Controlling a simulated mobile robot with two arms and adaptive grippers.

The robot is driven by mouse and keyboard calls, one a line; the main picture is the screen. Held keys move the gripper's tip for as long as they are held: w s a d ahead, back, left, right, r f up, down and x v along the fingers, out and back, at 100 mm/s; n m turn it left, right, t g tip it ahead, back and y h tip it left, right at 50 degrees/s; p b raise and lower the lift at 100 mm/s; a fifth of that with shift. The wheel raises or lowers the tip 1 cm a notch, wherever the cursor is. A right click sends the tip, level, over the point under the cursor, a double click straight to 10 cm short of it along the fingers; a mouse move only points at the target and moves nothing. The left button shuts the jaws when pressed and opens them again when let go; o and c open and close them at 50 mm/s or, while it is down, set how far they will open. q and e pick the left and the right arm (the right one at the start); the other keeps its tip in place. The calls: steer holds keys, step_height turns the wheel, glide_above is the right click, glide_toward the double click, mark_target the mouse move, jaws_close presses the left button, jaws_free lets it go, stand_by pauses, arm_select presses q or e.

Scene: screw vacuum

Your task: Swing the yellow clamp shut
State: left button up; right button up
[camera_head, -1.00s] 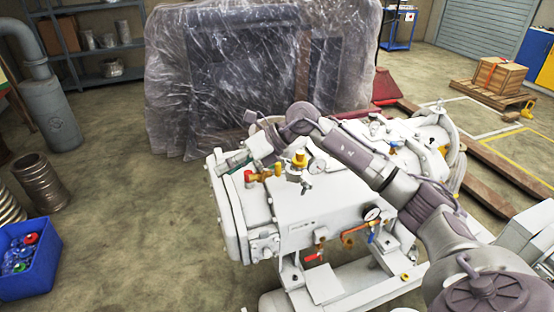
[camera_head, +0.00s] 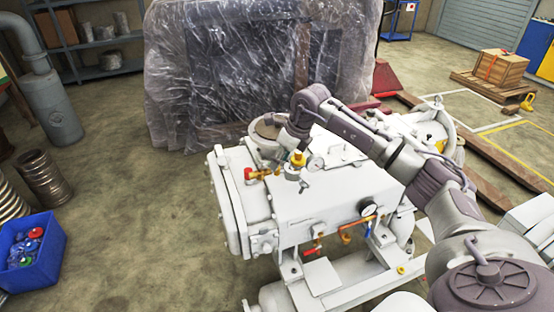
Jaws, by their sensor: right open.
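A small yellow part (camera_head: 298,159), which looks like the yellow clamp, sits on a metal fitting on top of the white vacuum pump (camera_head: 325,205). Whether it is closed is too small to tell. My right arm reaches over the pump from the right. My right gripper (camera_head: 286,143) is at its end, just behind and above the yellow part, pointing down. It is open with nothing visible in it, and the fingers are small and partly hidden by the wrist. I cannot tell whether it touches anything. My left gripper is out of view.
A red valve (camera_head: 249,173) is left of the yellow part, and a pressure gauge (camera_head: 368,208) is on the pump's front. A plastic-wrapped crate (camera_head: 240,75) stands behind. A blue bin (camera_head: 38,265) is at the left, with clear floor between it and the pump.

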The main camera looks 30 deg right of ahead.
steer(key=shift+x, duration=1.35)
jaws_close()
